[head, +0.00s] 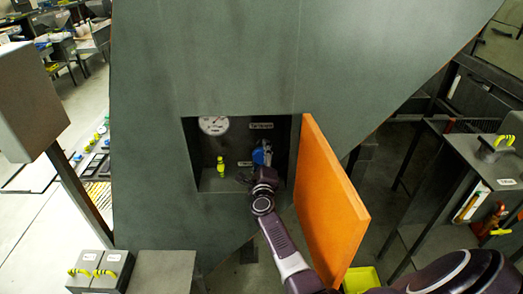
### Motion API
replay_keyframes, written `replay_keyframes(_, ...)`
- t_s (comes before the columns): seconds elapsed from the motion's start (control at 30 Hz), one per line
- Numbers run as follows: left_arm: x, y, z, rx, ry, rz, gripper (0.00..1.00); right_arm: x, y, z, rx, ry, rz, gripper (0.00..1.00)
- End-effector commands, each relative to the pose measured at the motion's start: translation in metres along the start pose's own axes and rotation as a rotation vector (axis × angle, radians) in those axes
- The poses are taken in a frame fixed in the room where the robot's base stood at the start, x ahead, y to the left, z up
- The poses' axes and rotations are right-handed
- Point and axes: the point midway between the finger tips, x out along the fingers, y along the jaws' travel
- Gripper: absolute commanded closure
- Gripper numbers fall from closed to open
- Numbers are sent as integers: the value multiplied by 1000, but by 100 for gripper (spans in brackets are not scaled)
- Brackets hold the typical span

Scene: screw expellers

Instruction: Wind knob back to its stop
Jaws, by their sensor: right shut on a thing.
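A blue knob (258,157) shows in the right part of an open recess in the grey machine housing, below a small label. My right arm reaches up into the recess from the lower right. My right gripper (263,163) is shut on the blue knob and hides much of it. How far the knob is turned cannot be seen. My left gripper is not in view.
A round gauge (214,125) and a yellow-green handle (221,168) sit in the recess (205,184) left of my gripper. An orange door (330,205) stands open close to the right of my forearm. Boxes with yellow handles (97,268) stand lower left.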

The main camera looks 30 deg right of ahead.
Motion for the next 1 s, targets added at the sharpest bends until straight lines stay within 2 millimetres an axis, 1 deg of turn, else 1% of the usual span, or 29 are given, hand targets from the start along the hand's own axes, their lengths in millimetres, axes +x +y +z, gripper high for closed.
replay_keyframes(0.03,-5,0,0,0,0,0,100,0,-1,1,-44,1,2,76)
replay_keyframes(0.1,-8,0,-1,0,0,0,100,0,-1,1,-111,1,2,76)
replay_keyframes(0.7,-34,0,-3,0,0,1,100,-1,2,0,-675,0,3,76)
replay_keyframes(1.0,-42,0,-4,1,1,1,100,-1,3,-1,-901,0,3,76)
